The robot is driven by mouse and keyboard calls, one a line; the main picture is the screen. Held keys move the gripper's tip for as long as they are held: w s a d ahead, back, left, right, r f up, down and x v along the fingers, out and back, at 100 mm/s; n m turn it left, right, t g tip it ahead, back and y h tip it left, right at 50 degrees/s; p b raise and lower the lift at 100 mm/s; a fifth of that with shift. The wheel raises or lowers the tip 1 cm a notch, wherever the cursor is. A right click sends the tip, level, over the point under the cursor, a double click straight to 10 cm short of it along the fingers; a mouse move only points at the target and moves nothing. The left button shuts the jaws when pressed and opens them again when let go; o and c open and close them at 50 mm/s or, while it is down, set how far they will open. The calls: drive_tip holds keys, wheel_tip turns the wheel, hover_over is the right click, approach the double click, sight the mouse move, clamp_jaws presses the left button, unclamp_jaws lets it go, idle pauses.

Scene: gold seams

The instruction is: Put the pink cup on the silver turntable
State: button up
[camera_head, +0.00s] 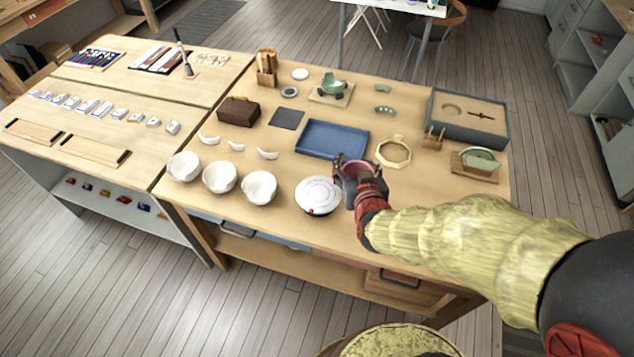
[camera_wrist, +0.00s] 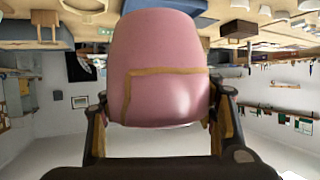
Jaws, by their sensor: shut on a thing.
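The pink cup (camera_wrist: 165,60) fills the middle of the wrist view, with gold seam lines on its side. My gripper (camera_head: 357,170) is shut on it, with one finger on each side. In the head view only part of the pink cup (camera_head: 358,168) shows between the fingers. The silver turntable (camera_head: 318,195) is a round, pale disc on the table, just left of my gripper, with a small red mark at its front edge. Nothing stands on it. The cup is beside the turntable, not over it; its exact height cannot be told.
Three white bowls (camera_head: 220,177) stand left of the turntable. A blue tray (camera_head: 332,139) lies behind it. An octagonal wooden frame (camera_head: 394,151) and a small wooden holder (camera_head: 433,138) lie right of the tray. A green piece on a stand (camera_head: 476,160) is at the right edge.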

drive_tip(key=w+a+f+b, duration=0.1)
drive_tip(key=w+a+f, duration=0.1)
drive_tip(key=a, duration=0.1)
drive_tip(key=w+a+f+b, duration=0.1)
drive_tip(key=w+a+f, duration=0.1)
drive_tip(key=w+f, duration=0.1)
drive_tip(key=w+a+f+b, duration=0.1)
drive_tip(key=w+a+f, duration=0.1)
drive_tip(key=a+f, duration=0.1)
drive_tip(key=shift+w+a+f, duration=0.2)
drive_tip(key=shift+a, duration=0.15)
drive_tip(key=shift+w+a+f, duration=0.1)
drive_tip(key=shift+f, duration=0.1)
wheel_tip(320, 180, down, 4)
drive_tip(key=shift+w+a+r+b, duration=0.15)
drive_tip(key=shift+r+b, duration=0.05)
drive_tip(key=shift+b, duration=0.95)
drive_tip(key=shift+r, duration=0.1)
drive_tip(key=o, duration=0.6)
drive_tip(key=shift+f, duration=0.2)
drive_tip(key=o, duration=0.6)
